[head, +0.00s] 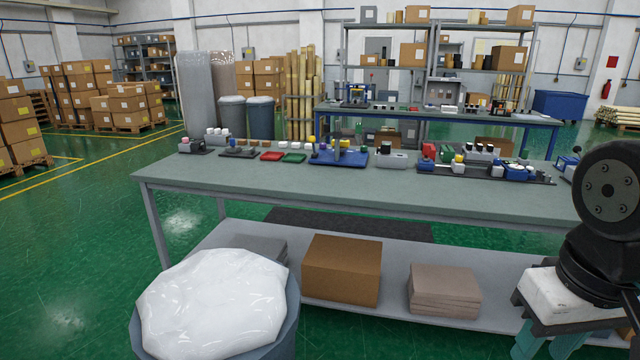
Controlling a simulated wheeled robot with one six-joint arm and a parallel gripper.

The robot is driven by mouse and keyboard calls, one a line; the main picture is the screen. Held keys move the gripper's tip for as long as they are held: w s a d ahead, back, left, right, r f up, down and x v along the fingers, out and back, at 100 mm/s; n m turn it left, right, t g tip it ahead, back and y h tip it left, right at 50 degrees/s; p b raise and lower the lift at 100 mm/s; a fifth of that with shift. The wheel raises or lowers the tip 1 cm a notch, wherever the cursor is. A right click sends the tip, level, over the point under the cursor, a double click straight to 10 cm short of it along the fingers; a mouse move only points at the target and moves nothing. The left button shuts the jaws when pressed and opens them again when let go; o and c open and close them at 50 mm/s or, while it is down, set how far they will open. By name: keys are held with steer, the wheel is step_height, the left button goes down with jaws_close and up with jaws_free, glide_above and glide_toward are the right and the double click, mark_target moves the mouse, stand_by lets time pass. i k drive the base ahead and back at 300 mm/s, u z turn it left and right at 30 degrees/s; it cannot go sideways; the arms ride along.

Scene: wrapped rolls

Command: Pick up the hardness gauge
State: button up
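Several small instruments and parts stand in a row along the far side of the grey-green workbench (300,183). I cannot tell for sure which is the hardness gauge. Candidates include a grey block with dark knobs (392,159) right of the middle and a small dark device (193,147) at the left end. My gripper (552,350) shows at the lower right, below my black arm joint, with a white body and teal fingers pointing down. Its fingertips are cut off by the frame's bottom edge. It is in front of the bench, well apart from the instruments.
A blue tray (350,159), red tray (272,156) and green tray (293,158) sit on the bench. Its front strip is clear. A lower shelf holds a brown carton (342,272) and stacked cardboard (445,292). A plastic-lined bin (215,300) stands in front.

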mark_target(359, 126)
steer(key=i, duration=1.15)
steer(key=k, duration=1.05)
steer(key=z, duration=0.25)
steer(key=i, duration=1.15)
